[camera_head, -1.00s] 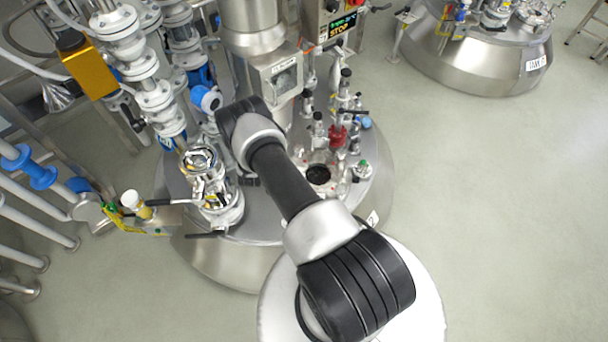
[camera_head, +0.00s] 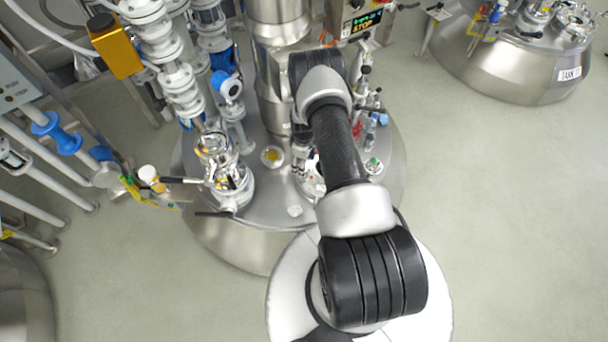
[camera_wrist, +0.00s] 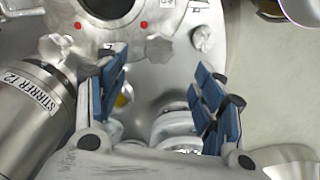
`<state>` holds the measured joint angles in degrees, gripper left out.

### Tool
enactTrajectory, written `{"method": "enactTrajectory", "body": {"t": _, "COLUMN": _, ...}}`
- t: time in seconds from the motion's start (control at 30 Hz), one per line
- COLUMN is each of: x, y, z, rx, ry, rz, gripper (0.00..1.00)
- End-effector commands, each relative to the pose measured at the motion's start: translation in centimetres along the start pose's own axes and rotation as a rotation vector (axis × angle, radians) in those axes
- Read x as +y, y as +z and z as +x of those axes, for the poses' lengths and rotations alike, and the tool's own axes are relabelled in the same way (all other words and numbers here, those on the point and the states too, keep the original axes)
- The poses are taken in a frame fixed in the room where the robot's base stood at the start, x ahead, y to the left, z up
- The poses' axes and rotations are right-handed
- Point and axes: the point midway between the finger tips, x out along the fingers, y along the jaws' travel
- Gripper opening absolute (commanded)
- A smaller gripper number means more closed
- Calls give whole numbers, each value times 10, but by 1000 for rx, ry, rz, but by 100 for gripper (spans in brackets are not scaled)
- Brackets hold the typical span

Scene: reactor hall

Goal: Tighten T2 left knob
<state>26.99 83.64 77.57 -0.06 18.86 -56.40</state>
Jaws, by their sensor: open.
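In the wrist view, my gripper (camera_wrist: 157,80) is open, its blue-padded fingers apart with nothing between the tips. A pale lobed knob (camera_wrist: 158,48) shows between and beyond the fingertips. The knobs stand by a round fitting with a dark opening (camera_wrist: 107,7) and red dots. I cannot tell which is the T2 left knob. In the head view, my gripper (camera_head: 302,160) is over the tank top (camera_head: 255,195), partly hidden by my arm.
A steel cylinder labelled "STIRRER T2" (camera_wrist: 38,100) stands close to the left finger. In the head view, a glass-topped fitting (camera_head: 228,180) and white piping (camera_head: 180,85) are left; small valves (camera_head: 372,140) are right. Open floor (camera_head: 500,220) lies right.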

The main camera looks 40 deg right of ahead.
Motion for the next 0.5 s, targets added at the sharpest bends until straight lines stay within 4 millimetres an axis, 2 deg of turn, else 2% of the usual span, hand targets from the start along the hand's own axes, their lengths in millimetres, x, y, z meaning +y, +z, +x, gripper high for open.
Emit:
{"method": "enactTrajectory", "body": {"t": 0.03, "x": -1, "y": 1, "z": 15, "rx": -1, "ry": -2, "rz": 0, "gripper": 62}}
{"method": "enactTrajectory", "body": {"t": 0.2, "x": 0, "y": 0, "z": 51, "rx": 0, "ry": 0, "rz": 1, "gripper": 62}}
{"method": "enactTrajectory", "body": {"t": 0.33, "x": 0, "y": 0, "z": 72, "rx": 1, "ry": 0, "rz": 1, "gripper": 62}}
{"method": "enactTrajectory", "body": {"t": 0.5, "x": 0, "y": 0, "z": 86, "rx": 1, "ry": 1, "rz": 1, "gripper": 62}}
